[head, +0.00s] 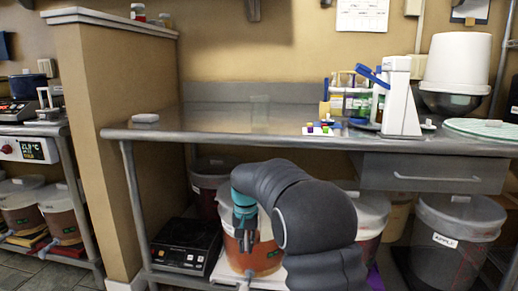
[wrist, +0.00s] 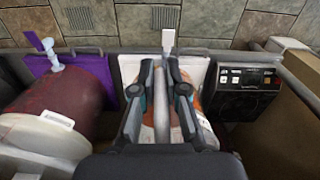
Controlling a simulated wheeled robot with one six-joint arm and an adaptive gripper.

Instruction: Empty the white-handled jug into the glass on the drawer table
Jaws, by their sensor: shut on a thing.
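My gripper (head: 243,222) hangs low below the drawer table (head: 390,142), in front of an orange bucket (head: 268,262). In the wrist view my gripper (wrist: 168,80) is shut with a pale upright bar (wrist: 185,112) between its fingers, which looks like the handle of the white-handled jug. A faint clear glass (head: 260,108) stands on the table toward the back, left of the bottles.
A black scale (head: 186,247) lies left of the orange bucket. Dark red buckets (head: 210,178) stand under the table. A bottle rack (head: 352,103), a white stand (head: 401,98) and a white tub (head: 458,60) occupy the tabletop's right. Its left-middle is mostly clear.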

